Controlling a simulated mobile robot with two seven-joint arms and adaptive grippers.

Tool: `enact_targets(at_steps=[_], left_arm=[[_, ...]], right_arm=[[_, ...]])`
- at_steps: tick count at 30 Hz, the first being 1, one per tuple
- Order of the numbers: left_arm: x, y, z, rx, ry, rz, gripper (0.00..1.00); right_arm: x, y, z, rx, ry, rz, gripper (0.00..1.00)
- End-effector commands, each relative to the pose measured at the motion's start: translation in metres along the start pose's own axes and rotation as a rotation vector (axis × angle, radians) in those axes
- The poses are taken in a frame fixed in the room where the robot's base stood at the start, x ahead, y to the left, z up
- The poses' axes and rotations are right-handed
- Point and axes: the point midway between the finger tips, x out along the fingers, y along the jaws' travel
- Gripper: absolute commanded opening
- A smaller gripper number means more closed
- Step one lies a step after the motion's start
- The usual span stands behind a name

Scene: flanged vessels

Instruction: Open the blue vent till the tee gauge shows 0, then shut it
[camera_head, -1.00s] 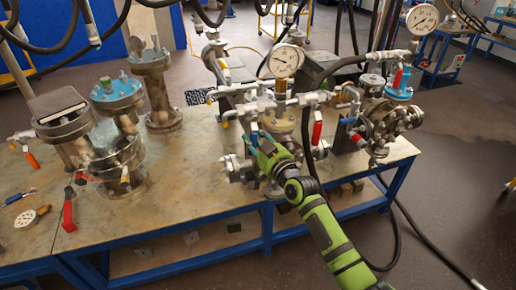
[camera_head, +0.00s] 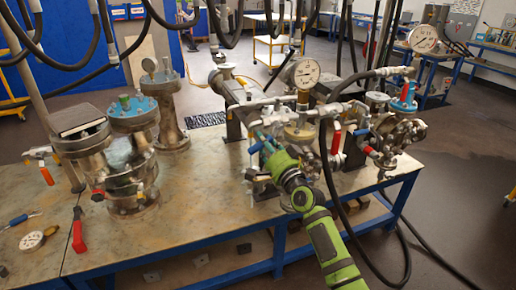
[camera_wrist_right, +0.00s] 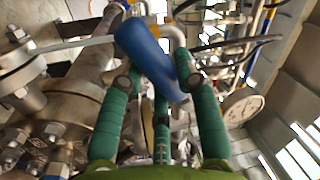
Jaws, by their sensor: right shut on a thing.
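The blue vent handle (camera_head: 256,147) is on the piping of the middle vessel; its blue lever (camera_wrist_right: 148,58) fills the middle of the right wrist view. My right gripper (camera_head: 268,146) reaches it from the front, and its green fingers (camera_wrist_right: 153,75) are shut on the lever. The fingers hide part of the valve. The white dial gauge (camera_head: 303,72) stands upright above the tee pipework, behind and right of the gripper. Its needle is too small to read surely. A dial also shows edge-on in the wrist view (camera_wrist_right: 243,107). My left gripper is not in view.
Red-handled valves (camera_head: 336,140) and a black hose (camera_head: 330,185) are close right of my arm. A second gauge (camera_head: 422,38) stands at the right. Flanged vessels (camera_head: 130,150) stand at the left. A red-handled tool (camera_head: 79,230) and a loose gauge (camera_head: 32,240) lie on the bench's front left.

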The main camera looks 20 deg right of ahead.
Motion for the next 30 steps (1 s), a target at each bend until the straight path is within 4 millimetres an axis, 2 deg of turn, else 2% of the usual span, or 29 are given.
enact_targets(at_steps=[6,15,30], left_arm=[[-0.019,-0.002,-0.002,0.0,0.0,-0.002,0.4],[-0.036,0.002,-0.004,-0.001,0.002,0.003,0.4],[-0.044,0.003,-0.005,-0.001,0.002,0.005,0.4]], right_arm=[[0.002,-0.012,-0.004,0.199,0.036,0.003,0.0],[0.004,-0.022,-0.006,0.4,0.074,0.004,0.0],[0.005,-0.026,-0.007,0.516,0.096,0.004,0.0]])
